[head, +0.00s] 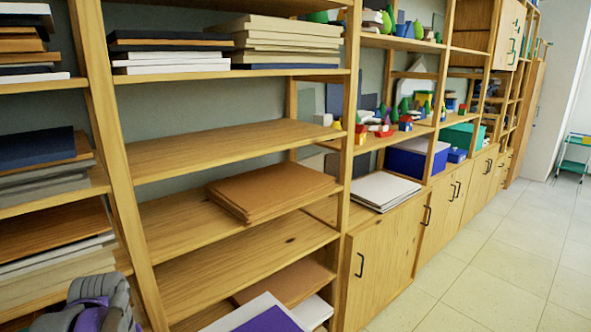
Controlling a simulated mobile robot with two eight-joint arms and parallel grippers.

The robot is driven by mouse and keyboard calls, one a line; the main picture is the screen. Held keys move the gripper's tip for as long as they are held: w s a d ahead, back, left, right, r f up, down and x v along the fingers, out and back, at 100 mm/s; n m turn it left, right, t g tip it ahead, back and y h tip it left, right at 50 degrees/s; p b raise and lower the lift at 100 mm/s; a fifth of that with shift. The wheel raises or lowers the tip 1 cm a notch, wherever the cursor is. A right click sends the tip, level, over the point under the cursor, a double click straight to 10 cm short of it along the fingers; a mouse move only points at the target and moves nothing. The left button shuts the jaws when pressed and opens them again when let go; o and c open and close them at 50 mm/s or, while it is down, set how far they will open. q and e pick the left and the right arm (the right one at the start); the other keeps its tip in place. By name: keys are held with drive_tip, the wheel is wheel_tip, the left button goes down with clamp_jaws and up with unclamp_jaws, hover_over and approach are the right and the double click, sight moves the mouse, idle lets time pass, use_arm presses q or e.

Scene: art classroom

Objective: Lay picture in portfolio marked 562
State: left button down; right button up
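A flat piece with a white border and a purple middle (268,319) shows at the bottom edge, in front of the lowest shelf. It may be the picture, but most of it is cut off and I cannot tell what holds it. No number 562 is readable on anything in view. Flat brown folders or boards (275,188) lie stacked on a middle shelf, and I cannot tell whether any is the portfolio. A grey and purple part of my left arm shows at the lower left. Its fingertips are not visible, and my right gripper is not in view.
A wooden shelf unit (225,143) fills the left and centre, with stacks of boards and paper. White sheets (384,189) lie on a cabinet top beside a blue box (414,160). Colourful blocks stand above. The tiled floor (510,265) at right is clear; a green cart (575,150) stands far back.

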use_arm(q)
drive_tip(key=shift+f+b, duration=0.45)
drive_tip(key=shift+f, duration=0.35)
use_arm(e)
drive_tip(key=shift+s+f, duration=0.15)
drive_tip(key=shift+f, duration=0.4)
use_arm(q)
drive_tip(key=shift+s+a, duration=0.2)
idle(0.6)
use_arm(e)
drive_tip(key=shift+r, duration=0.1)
use_arm(q)
wheel_tip(320, 180, up, 7)
drive_tip(key=p, duration=0.4)
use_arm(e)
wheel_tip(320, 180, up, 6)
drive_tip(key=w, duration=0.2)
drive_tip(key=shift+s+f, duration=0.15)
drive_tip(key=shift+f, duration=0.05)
